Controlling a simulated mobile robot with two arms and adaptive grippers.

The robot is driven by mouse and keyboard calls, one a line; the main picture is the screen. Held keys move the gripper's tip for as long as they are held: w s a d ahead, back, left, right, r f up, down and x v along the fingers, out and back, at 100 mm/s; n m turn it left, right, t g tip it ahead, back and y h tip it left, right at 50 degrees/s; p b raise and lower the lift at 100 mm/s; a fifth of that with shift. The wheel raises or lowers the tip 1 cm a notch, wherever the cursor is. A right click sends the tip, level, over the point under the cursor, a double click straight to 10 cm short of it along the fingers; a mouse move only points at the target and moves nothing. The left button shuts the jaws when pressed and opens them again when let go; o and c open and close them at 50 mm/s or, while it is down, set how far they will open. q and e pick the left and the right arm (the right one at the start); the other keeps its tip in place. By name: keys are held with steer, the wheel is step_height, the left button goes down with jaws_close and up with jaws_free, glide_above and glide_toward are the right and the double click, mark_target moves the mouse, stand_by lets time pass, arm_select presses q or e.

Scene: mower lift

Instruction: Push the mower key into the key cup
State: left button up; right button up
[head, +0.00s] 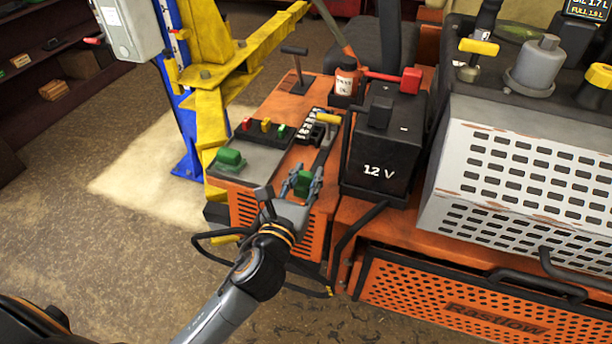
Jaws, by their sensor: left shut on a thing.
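My left gripper (303,184) is shut on a green piece (303,181), apparently the mower key, at the front right part of the orange console (283,112). The fingers cover its sides, and its lower end is hidden. I cannot tell whether it touches the console. A small reddish-brown container (346,78) with a white label stands behind, beside the battery; the label is too small to read, and I cannot tell whether this is the key cup. My right gripper is not in view.
A black 12 V battery (383,145) stands close right of my gripper. A yellow-handled lever (328,119) rises just behind it. A similar green knob (229,159) is on the grey panel to the left. A yellow and blue lift (207,100) stands at the left, with open floor before it.

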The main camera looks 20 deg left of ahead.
arm_select(q)
steer(key=o, duration=1)
steer(key=shift+s, duration=0.15)
steer(key=s, duration=1.1)
steer(key=shift+s+a, duration=0.2)
steer(key=shift+s, duration=0.2)
